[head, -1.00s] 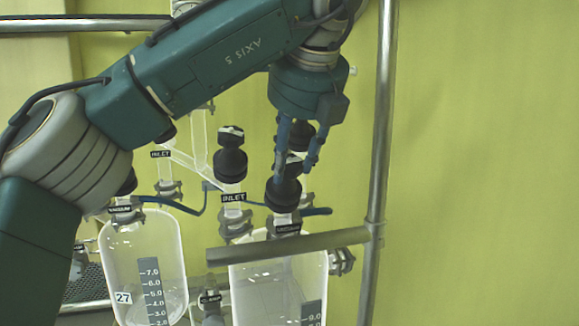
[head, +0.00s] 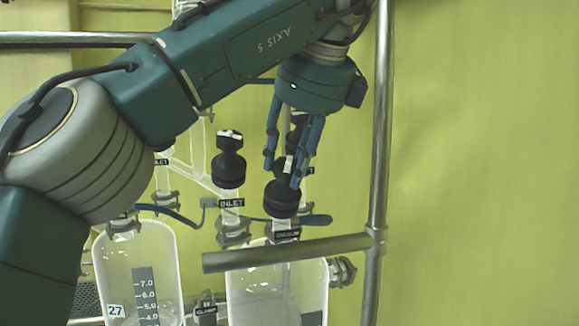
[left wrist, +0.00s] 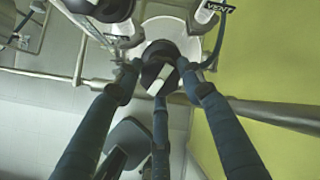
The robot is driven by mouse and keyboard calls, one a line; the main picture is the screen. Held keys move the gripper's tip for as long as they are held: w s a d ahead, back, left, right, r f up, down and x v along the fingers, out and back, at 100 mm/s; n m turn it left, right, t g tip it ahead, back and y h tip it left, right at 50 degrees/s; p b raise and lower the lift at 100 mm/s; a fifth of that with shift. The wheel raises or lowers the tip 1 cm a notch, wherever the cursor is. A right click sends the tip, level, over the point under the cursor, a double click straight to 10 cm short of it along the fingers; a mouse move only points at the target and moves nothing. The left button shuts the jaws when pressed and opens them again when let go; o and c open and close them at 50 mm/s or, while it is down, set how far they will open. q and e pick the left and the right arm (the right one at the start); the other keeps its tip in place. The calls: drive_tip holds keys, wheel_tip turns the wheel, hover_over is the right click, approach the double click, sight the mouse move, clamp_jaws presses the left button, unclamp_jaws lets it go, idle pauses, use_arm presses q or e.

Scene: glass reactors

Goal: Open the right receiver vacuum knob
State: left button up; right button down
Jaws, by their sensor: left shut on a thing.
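The right receiver (head: 255,290) is a clear glass vessel at the lower middle of the head view. Its black vacuum knob (head: 281,203) stands upright above a small label. My left gripper (head: 283,174) comes down from above, with its blue fingers around the knob's top. In the left wrist view the knob (left wrist: 158,55) has a white mark on top, and the three fingers (left wrist: 158,76) close in around it. The left gripper is shut on this knob. The fingers hide part of the knob's upper end. My right gripper is not in view.
A black inlet knob (head: 229,165) stands close to the left of the gripper. Another black knob shows partly behind the fingers. A metal rail (head: 285,252) crosses in front of the right receiver and meets a vertical post (head: 380,150). The left receiver (head: 135,245) stands further left.

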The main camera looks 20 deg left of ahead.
use_arm(q)
drive_tip(key=n, duration=0.4)
drive_tip(key=shift+f+n+b, duration=0.1)
drive_tip(key=shift+n+b, duration=0.2)
drive_tip(key=shift+b, duration=0.1)
drive_tip(key=n, duration=0.3)
drive_tip(key=shift+n+g, duration=0.3)
drive_tip(key=shift+n, duration=0.1)
drive_tip(key=n, duration=0.5)
drive_tip(key=shift+w+b, duration=0.1)
drive_tip(key=shift+b, duration=0.2)
drive_tip(key=shift+n+g+h, duration=0.3)
drive_tip(key=shift+n+h, duration=0.1)
drive_tip(key=shift+n, duration=1.6)
drive_tip(key=o, duration=1.1)
